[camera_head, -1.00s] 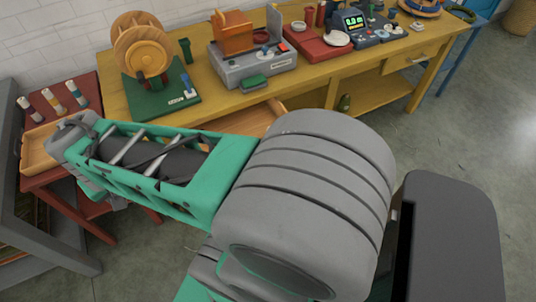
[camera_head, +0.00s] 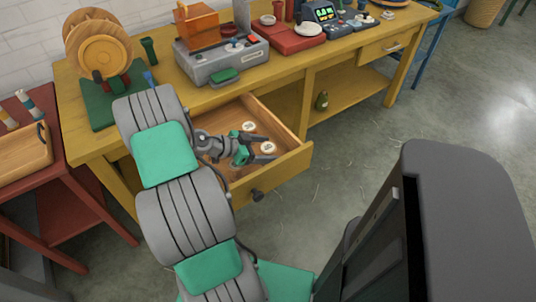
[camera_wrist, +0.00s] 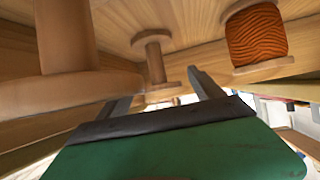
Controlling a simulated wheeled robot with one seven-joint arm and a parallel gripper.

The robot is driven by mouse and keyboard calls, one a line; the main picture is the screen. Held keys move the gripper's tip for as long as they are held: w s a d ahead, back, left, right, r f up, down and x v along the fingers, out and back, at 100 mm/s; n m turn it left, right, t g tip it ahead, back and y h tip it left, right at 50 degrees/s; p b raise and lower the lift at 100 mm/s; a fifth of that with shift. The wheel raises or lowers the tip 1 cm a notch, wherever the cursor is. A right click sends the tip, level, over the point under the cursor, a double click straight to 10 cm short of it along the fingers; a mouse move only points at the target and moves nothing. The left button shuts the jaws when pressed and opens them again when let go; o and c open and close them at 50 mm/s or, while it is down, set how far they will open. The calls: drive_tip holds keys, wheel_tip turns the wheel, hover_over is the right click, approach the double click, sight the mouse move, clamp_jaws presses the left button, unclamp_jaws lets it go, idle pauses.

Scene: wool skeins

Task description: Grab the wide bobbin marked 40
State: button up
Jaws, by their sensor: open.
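My gripper (camera_head: 258,151) is open inside the pulled-out wooden drawer (camera_head: 286,161). Two pale round labels show there on bobbin tops, one behind my gripper (camera_head: 249,126) and one by its fingertips (camera_head: 268,147). Their marks are too small to read, so I cannot tell which bobbin is 40. In the wrist view, my open fingers (camera_wrist: 157,88) point towards a slim bare wooden bobbin (camera_wrist: 155,62). A thicker bare bobbin (camera_wrist: 66,40) stands close on the left. A bobbin wound with orange wool (camera_wrist: 256,36) is on the right. Nothing is between the fingers.
The yellow workbench (camera_head: 226,93) carries a wooden wheel on a green base (camera_head: 101,55), a grey machine (camera_head: 222,52) and a red board (camera_head: 290,37). A red side table (camera_head: 60,178) holds a wooden tray (camera_head: 22,152). The drawer walls are close around my gripper.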

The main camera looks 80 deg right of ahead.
drive_tip(key=shift+s+d+f, duration=0.15)
drive_tip(key=shift+s, duration=0.1)
drive_tip(key=c, duration=1.4)
